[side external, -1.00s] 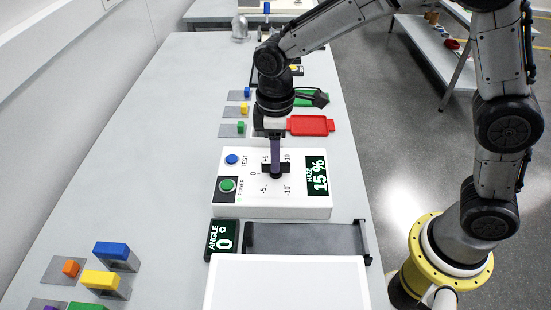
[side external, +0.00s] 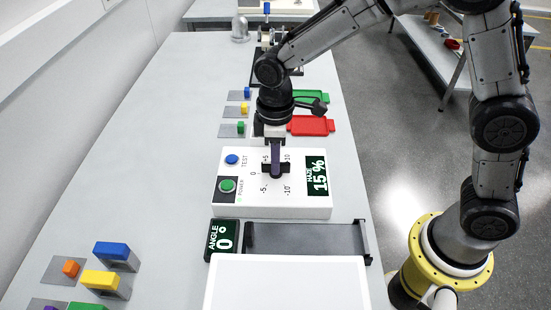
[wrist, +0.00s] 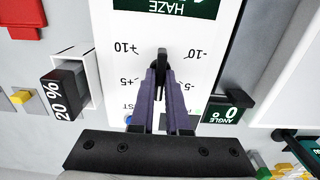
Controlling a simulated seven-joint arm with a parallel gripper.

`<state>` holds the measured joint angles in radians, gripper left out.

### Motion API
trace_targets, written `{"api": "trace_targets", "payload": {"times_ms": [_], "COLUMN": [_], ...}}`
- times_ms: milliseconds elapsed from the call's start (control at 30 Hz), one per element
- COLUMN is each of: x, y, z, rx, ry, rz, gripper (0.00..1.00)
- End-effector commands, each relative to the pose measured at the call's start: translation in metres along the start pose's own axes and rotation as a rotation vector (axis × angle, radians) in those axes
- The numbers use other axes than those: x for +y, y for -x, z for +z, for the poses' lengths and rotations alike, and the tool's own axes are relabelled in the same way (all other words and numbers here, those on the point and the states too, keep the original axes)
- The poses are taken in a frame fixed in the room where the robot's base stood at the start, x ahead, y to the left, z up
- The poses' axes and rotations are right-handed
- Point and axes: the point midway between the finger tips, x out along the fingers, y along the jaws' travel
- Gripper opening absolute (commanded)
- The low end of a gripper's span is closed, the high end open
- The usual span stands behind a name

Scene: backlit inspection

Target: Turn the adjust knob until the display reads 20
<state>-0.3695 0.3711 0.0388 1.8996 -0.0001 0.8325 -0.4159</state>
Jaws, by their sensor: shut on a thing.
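The adjust knob (side external: 268,169) is black and sits on a white instrument box (side external: 240,203) with a scale from -10 to +10 around it. The box's HAZE display (side external: 317,176) reads 15 %. My gripper (side external: 275,169) points down from above with its purple fingers shut on the knob. In the wrist view my gripper (wrist: 160,75) has its fingertips close together at the knob (wrist: 162,57), which they partly hide. The HAZE display (wrist: 165,5) is cut off there at the top edge.
A separate ANGLE display (side external: 222,240) reads 0°. The box has a blue TEST button (side external: 232,159) and a green POWER button (side external: 227,185). A small block marked 20 % (wrist: 68,95) stands beside the box. Red (side external: 312,126) and green trays lie behind.

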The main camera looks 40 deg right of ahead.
Motion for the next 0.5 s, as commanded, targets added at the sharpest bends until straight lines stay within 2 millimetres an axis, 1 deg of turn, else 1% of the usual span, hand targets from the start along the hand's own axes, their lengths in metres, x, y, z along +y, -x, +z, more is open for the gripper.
{"api": "trace_targets", "payload": {"times_ms": [267,500], "x": [0.0001,0.0001], "y": [0.0008,0.0007], "z": [-0.0003,-0.0002], "rx": [0.001,0.001], "ry": [-0.029,-0.154], "rz": [0.001,0.0], "gripper": [0.0,0.0]}}
